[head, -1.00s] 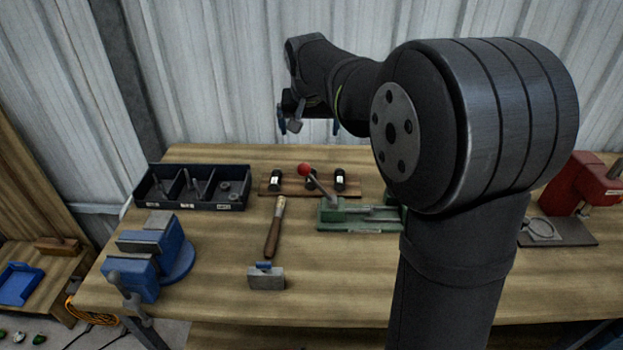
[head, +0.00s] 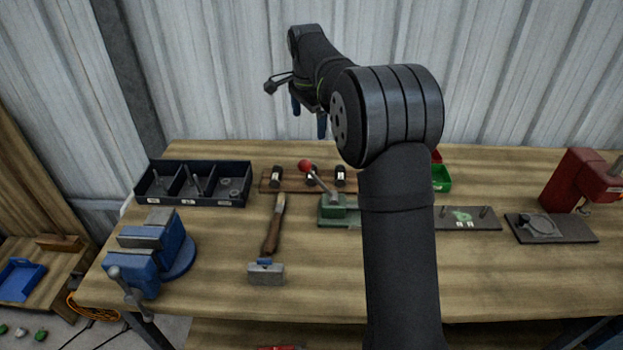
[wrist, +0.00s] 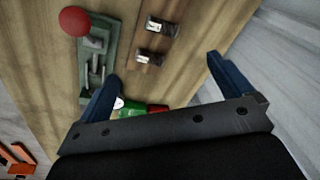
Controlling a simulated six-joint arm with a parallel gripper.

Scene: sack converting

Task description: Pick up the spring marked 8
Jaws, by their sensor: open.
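The labels are too small to read, so I cannot tell which is marked 8. My gripper (head: 309,116) is open and empty, above and behind the board; its blue fingers (wrist: 163,68) spread wide in the wrist view.
A green lever press with a red knob (head: 305,165) stands just in front of the board. A black divided tray (head: 205,201) is to the left, with a blue vise (head: 150,255) and a hammer (head: 272,240) nearer. A green bin (head: 441,178) stands right of my arm.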

